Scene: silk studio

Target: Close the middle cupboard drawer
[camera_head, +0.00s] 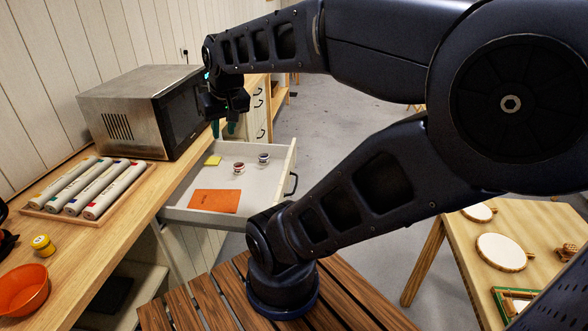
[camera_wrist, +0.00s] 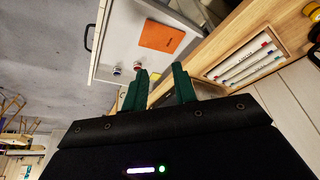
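A light grey drawer (camera_head: 275,172) is pulled far out from under the wooden counter. Its black handle (camera_head: 291,184) is on the front panel, at the right in the head view; in the wrist view the handle (camera_wrist: 88,37) is at upper left. The drawer holds an orange booklet (camera_head: 214,201), a yellow note (camera_head: 213,160) and two small jars (camera_head: 238,168). My gripper (camera_head: 222,129) points down above the drawer's far side. Its green fingers (camera_wrist: 161,88) stand apart with nothing between them. I cannot tell whether a finger touches the drawer.
A microwave (camera_head: 140,110) stands on the counter, close left of my gripper. A tray of rolls (camera_head: 88,190), a yellow jar (camera_head: 43,245) and an orange bowl (camera_head: 22,290) are nearer. Closed drawers with black handles (camera_head: 259,104) are beyond. A low wooden table (camera_head: 460,250) is at right; floor between is clear.

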